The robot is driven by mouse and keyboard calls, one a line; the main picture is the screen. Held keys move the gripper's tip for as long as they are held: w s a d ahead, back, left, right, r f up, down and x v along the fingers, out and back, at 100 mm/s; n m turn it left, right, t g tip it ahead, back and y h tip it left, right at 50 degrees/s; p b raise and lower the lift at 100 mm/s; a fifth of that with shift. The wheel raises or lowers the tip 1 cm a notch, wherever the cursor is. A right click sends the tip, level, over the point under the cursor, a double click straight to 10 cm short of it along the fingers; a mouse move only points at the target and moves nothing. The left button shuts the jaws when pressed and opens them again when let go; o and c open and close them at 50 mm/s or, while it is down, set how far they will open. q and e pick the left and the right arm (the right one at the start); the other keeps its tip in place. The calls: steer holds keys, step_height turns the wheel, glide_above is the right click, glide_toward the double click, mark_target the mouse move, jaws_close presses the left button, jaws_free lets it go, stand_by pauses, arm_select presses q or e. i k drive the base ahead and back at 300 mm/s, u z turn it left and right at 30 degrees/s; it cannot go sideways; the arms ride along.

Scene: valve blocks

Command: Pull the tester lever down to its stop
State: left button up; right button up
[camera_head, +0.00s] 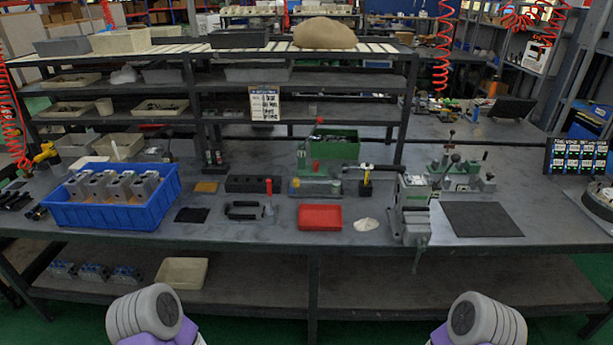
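Several bench devices have levers, and I cannot tell for sure which is the tester. A green and grey fixture (461,172) stands at the right of the bench, with an upright dark-knobbed lever (449,143) and a second dark knob beside it. A green press-like device (308,165) stands near the bench middle. Only grey and purple links of my arms show at the bottom edge; neither gripper is in view.
A blue crate (112,221) with several grey valve blocks stands at the left. A red tray (320,217), a white piece (366,225) and a black mat (482,219) lie along the front. A shelf rack (200,88) rises behind the bench.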

mark_target(319, 120)
steer(key=u, duration=0.3)
steer(key=i, duration=1.55)
steer(key=z, duration=0.85)
